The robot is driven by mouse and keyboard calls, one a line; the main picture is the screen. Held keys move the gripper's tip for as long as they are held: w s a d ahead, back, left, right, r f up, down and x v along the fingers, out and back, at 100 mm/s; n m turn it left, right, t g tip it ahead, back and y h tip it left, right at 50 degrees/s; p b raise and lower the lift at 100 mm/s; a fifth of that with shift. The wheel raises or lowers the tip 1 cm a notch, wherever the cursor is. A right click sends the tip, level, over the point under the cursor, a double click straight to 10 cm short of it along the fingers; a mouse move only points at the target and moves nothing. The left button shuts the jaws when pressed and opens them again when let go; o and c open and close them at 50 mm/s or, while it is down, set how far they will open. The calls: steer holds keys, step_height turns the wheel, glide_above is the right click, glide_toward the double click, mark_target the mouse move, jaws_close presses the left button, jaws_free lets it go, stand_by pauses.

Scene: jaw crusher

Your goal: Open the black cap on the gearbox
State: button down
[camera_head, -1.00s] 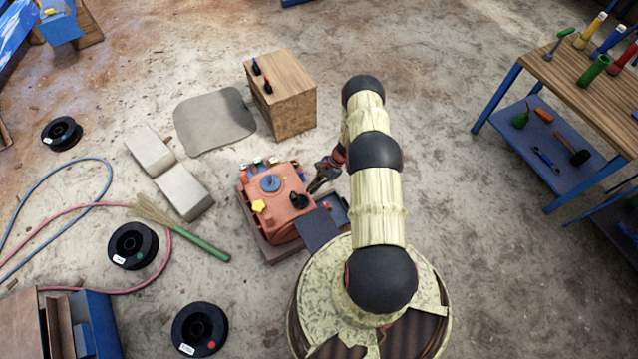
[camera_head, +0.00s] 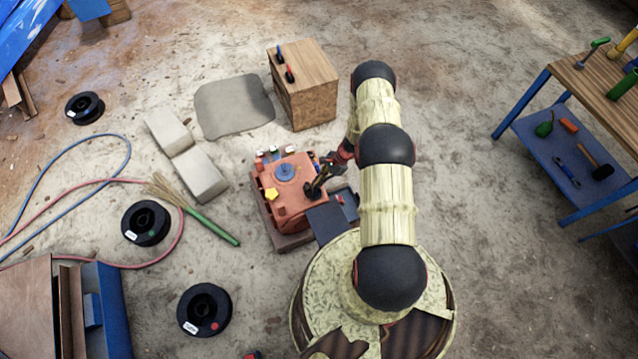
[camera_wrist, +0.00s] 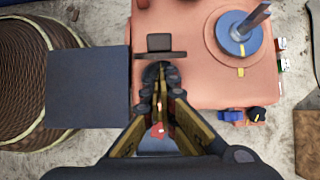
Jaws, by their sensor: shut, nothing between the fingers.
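The gearbox (camera_head: 296,210) is an orange-red block with a blue round piece on top; in the wrist view its top (camera_wrist: 193,80) fills the upper middle. My gripper (camera_head: 315,188) is over the gearbox's right side. In the wrist view my gripper (camera_wrist: 160,82) is shut and empty, its tips close to the black part; I cannot tell whether they touch.
A dark blue flat panel (camera_wrist: 88,87) lies left of my fingers in the wrist view. A blue disc with a metal rod (camera_wrist: 240,33) stands on the gearbox at upper right.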

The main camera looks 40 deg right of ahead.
mark_target(309, 186)
steer(key=shift+w+a+r+h+p, duration=0.1)
steer(key=shift+a+r+h+p, duration=0.25)
steer(key=shift+h+p, duration=0.2)
steer(key=shift+w+a+r+g+h+p, duration=0.1)
steer(key=shift+a+r+g+h+p, duration=0.1)
steer(key=shift+a+h, duration=0.3)
steer(key=shift+w+a+r+g+h+p, duration=0.1)
steer(key=shift+a+r+h+p, duration=0.15)
steer(key=shift+a+h, duration=0.25)
steer(key=shift+w+a+r+g+h+p, duration=0.1)
steer(key=shift+a+r+h+p, duration=0.1)
steer(key=shift+a+h, duration=0.3)
steer(key=shift+r, duration=0.1)
